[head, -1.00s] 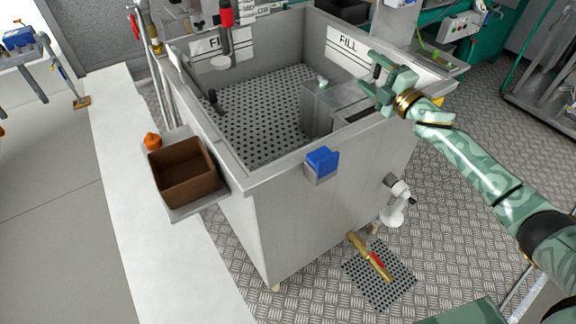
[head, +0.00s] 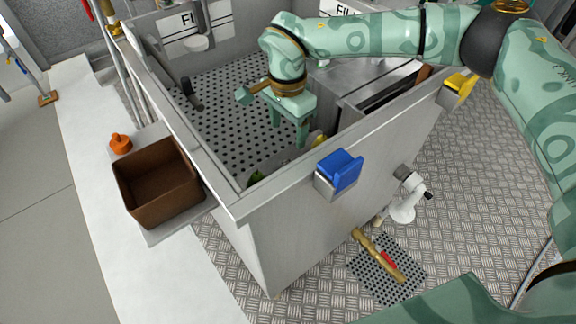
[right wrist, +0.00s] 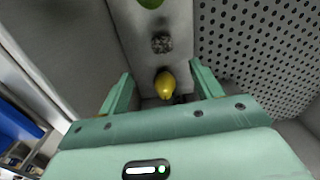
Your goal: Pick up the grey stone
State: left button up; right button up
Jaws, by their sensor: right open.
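The grey stone (right wrist: 161,43) is small, rough and dark grey. In the right wrist view it lies on a pale grey strip, beyond the tips of my right gripper, between a yellow object and a green object. In the head view I cannot make it out; the tank's front wall and my gripper block that area. My right gripper (head: 288,132) is open and points down inside the metal tank, near its front wall. Its two fingers (right wrist: 161,92) stand wide apart in the right wrist view, with the yellow object showing between them. My left gripper is not in view.
The yellow object (right wrist: 165,84) and green object (right wrist: 150,3) lie in line with the stone. The tank's perforated floor (head: 232,125) is mostly clear. A blue block (head: 340,170) sits on the front rim. A brown box (head: 160,188) stands outside at left.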

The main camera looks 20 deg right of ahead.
jog(key=b, duration=0.1)
send_over(290, 160)
jog(key=s+a, duration=0.1)
jog(key=s, duration=0.1)
jog(key=f, duration=0.6)
jog(key=shift+w+f, duration=0.2)
jog(key=shift+f, duration=0.6)
jog(key=f, duration=0.1)
jog(key=f+b, duration=0.1)
jog(key=f, duration=0.1)
jog(key=f+b, duration=0.1)
jog(key=shift+w+d+f, duration=0.2)
jog(key=shift+d+f, duration=0.05)
jog(key=shift+d, duration=0.05)
jog(key=shift+w+f, duration=0.1)
jog(key=shift+f, duration=0.3)
jog(key=shift+r, duration=0.1)
jog(key=c, duration=1.1)
